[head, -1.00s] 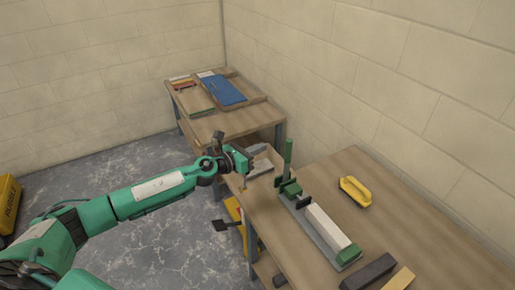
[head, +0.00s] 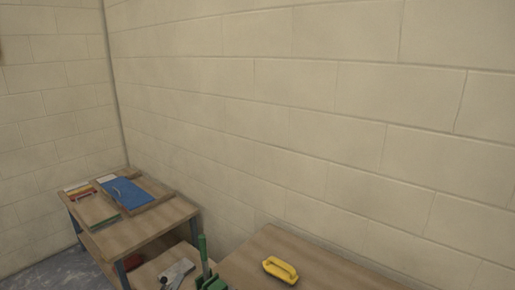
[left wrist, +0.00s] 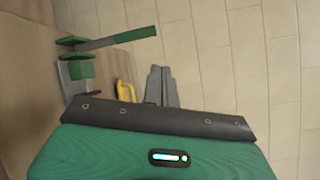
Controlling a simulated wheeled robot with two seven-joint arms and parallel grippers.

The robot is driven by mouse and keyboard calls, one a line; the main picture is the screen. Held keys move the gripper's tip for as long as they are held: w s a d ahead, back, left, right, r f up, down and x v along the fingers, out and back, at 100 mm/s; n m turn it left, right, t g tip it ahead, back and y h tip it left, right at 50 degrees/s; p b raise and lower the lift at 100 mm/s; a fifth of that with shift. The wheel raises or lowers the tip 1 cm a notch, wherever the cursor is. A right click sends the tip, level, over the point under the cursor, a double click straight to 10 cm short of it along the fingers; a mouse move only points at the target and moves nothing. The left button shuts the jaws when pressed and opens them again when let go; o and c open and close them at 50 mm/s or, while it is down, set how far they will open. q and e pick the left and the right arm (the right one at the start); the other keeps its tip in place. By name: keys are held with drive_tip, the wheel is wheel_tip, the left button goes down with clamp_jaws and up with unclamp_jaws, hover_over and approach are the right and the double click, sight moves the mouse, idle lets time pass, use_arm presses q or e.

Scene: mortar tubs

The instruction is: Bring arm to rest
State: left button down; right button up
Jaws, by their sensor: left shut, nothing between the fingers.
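My left gripper shows in the left wrist view (left wrist: 161,76). Its two grey fingers are closed together with nothing between them. Beyond the fingers is the beige block wall, with the wooden bench at the left of that view. I make out no gripper in the head view. My right gripper is in neither view.
A yellow-handled float (head: 281,269) lies on the near bench (head: 262,252). A green lever tool (head: 204,258) stands at its left, cut off below; its green handle shows in the left wrist view (left wrist: 136,34). A farther table (head: 150,226) holds a blue board (head: 126,193).

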use_arm(q)
drive_tip(key=s+f+n+g+y, duration=0.1)
drive_tip(key=s+f+n+g, duration=0.5)
drive_tip(key=s, duration=0.6)
drive_tip(key=s+f+n+g, duration=0.2)
drive_tip(key=s+n+g, duration=0.1)
drive_tip(key=s+n, duration=0.7)
drive_tip(key=s+f+n+g+y, duration=0.1)
drive_tip(key=s+f+n+g, duration=0.4)
drive_tip(key=s, duration=0.8)
wheel_tip(320, 180, down, 29)
drive_tip(key=n+g, duration=0.1)
drive_tip(key=s+a+f, duration=0.2)
drive_tip(key=s+f, duration=0.7)
drive_tip(key=f, duration=0.1)
drive_tip(key=s+a+f+g, duration=0.1)
drive_tip(key=s+f, duration=0.9)
drive_tip(key=shift+s+a+f+b, duration=0.15)
drive_tip(key=shift+a+f+b, duration=0.15)
drive_tip(key=shift+a+f, duration=0.1)
